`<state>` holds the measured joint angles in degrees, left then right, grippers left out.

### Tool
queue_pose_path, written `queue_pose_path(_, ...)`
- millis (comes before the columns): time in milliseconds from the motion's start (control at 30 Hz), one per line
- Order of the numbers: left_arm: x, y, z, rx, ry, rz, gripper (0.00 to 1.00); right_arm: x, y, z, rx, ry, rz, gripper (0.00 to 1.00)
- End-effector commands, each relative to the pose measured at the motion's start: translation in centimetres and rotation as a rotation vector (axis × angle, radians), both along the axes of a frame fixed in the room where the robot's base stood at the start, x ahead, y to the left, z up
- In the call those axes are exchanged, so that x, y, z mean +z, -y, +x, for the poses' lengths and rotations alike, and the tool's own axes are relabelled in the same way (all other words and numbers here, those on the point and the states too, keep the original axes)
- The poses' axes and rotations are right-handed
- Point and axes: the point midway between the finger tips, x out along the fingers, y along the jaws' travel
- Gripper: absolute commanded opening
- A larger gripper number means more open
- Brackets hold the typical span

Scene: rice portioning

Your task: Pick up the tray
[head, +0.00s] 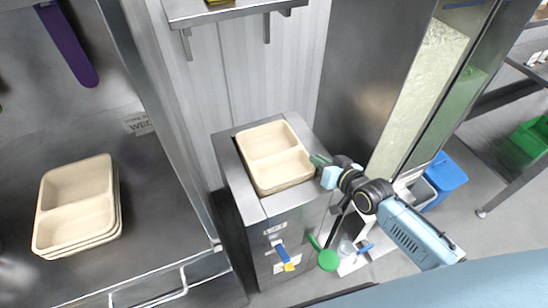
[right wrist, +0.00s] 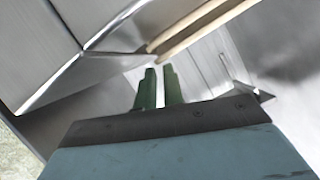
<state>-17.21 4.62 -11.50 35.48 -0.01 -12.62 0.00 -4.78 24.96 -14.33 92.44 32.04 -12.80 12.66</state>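A beige tray (head: 270,155) with two compartments sits on top of a small metal cabinet (head: 228,165). Its beige rim (right wrist: 185,28) shows as two pale bands at the top of the right wrist view, so it may be more than one tray stacked. My right gripper (head: 318,160) is at the tray's right edge. In the right wrist view its green fingers (right wrist: 159,82) are close together with a narrow empty gap, the tips just short of the rim. Contact cannot be told. My left gripper is not in view.
A stack of similar beige trays (head: 117,200) stands on the steel counter (head: 150,260) at left. A metal shelf (head: 235,12) is above the cabinet. A blue bin (head: 446,176) and a green round item (head: 328,260) are low at right.

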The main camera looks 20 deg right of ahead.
Motion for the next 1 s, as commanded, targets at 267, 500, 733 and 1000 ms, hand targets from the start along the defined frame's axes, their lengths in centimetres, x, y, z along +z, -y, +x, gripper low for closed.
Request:
queue_pose_path(267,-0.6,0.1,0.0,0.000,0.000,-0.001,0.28,-1.2,-1.0,3.3,0.000,0.002,0.002,0.09)
queue_pose_path(500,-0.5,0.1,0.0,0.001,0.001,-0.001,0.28,-1.3,-1.1,3.5,0.000,-0.001,0.001,0.09)
queue_pose_path(733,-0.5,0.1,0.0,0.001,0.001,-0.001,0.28,-1.4,-1.1,3.4,0.000,-0.002,0.001,0.00)
queue_pose_path(1000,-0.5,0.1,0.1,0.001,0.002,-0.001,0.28,-1.2,-1.1,3.4,0.000,-0.003,0.000,0.00)
